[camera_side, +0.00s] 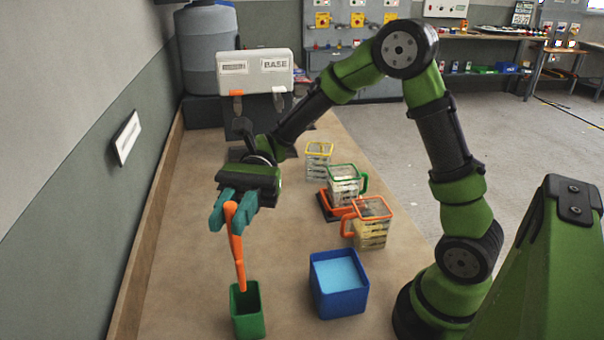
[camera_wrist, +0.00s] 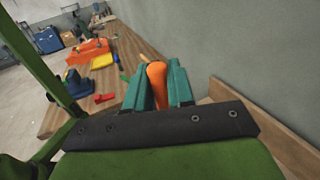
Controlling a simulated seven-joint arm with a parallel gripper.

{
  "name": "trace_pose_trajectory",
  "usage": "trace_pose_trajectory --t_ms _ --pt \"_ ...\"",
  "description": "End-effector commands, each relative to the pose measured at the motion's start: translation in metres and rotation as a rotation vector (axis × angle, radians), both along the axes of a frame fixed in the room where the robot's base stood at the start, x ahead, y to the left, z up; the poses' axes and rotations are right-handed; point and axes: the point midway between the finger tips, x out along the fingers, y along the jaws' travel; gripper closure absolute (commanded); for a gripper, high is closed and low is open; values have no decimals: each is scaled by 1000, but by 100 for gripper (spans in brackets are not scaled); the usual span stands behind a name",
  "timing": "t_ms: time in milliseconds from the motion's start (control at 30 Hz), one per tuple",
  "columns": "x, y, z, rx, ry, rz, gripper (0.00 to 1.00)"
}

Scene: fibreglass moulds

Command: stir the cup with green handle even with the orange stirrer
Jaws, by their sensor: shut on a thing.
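My gripper (camera_side: 232,207) is shut on the upper part of the orange stirrer (camera_side: 238,252). The stirrer hangs nearly upright, slightly tilted, with its lower end at the mouth of a green holder (camera_side: 248,318); I cannot tell how far inside it is. In the wrist view the stirrer (camera_wrist: 157,84) shows between the teal fingers. The clear cup with the green handle (camera_side: 343,184) stands on an orange and black device (camera_side: 328,205), to the right of and behind my gripper. Its contents are hard to make out.
A clear cup with an orange rim and handle (camera_side: 371,224) stands in front of the green-handled cup. A yellow-rimmed cup (camera_side: 318,161) stands behind. A blue bin (camera_side: 338,292) with light blue inside is right of the green holder. A white BASE dispenser (camera_side: 256,72) stands at the back. The wall is at left.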

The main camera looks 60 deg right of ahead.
Motion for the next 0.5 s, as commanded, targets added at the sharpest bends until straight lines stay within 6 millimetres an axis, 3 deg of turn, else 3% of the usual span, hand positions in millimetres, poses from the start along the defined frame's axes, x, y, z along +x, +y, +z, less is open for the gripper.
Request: trace_pose_trajectory --t_ms 167,267,367,500 --pt "1 -2 0 -18 -12 -7 100" --pt "11 -18 0 -47 -27 -59 100" --pt "29 -47 1 -77 -39 -143 100" --pt "56 -109 6 -121 -51 -285 100"
